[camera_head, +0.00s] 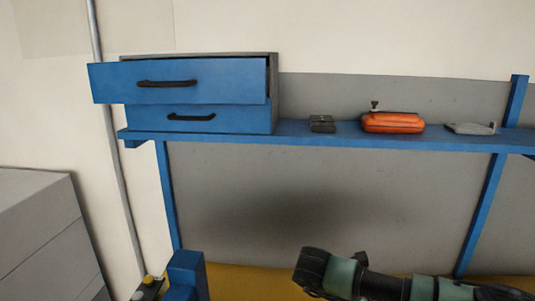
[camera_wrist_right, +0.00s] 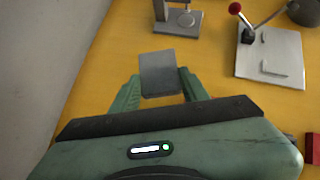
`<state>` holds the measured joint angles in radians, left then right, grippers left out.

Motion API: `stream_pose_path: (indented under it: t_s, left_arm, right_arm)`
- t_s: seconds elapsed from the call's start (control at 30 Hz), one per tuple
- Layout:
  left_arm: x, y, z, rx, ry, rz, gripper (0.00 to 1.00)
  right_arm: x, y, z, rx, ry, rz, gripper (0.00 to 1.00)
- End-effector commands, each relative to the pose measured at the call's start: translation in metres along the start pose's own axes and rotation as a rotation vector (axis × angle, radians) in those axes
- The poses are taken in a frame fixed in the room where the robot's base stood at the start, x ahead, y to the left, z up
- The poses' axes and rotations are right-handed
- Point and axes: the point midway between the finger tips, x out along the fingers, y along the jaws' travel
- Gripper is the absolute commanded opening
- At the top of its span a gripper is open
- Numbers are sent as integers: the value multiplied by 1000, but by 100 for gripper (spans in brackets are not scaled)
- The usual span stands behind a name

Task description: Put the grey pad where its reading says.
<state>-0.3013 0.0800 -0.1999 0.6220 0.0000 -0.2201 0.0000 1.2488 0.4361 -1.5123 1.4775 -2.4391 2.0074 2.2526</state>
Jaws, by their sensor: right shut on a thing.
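The grey pad (camera_wrist_right: 158,68) is a flat, square grey piece, held between the two green fingers of my right gripper (camera_wrist_right: 161,88) in the right wrist view. The gripper is shut on it, and the pad shows above the yellow bench (camera_wrist_right: 102,62); its height over the bench is hard to tell. No reading is legible on its visible face. In the right wrist view a small stand with a grey base (camera_wrist_right: 178,24) is at the top, beyond the pad. In the head view my right arm comes in at the lower right. My left gripper is not in view.
A blue shelf (camera_head: 290,134) carries a drawer unit with its upper drawer (camera_head: 215,83) pulled out, a dark box (camera_head: 322,124), an orange case (camera_head: 392,122) and a grey piece (camera_head: 470,128). A red-knobbed lever fixture (camera_wrist_right: 270,57) stands right of the pad; a red block (camera_wrist_right: 313,148) sits lower right.

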Motion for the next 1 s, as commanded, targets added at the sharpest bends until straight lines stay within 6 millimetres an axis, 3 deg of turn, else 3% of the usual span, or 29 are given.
stream_pose_path:
  t_s: [0.3,0.6,0.8,1.0]
  left_arm:
    - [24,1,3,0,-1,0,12]
    - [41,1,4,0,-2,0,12]
    - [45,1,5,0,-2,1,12]
    - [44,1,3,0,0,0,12]
  right_arm:
    - [-60,2,16,-413,-2,428,3]
    - [-131,-24,50,-805,-4,816,3]
    - [-152,-36,58,-909,0,914,3]
    - [-155,-39,60,-927,-2,927,3]
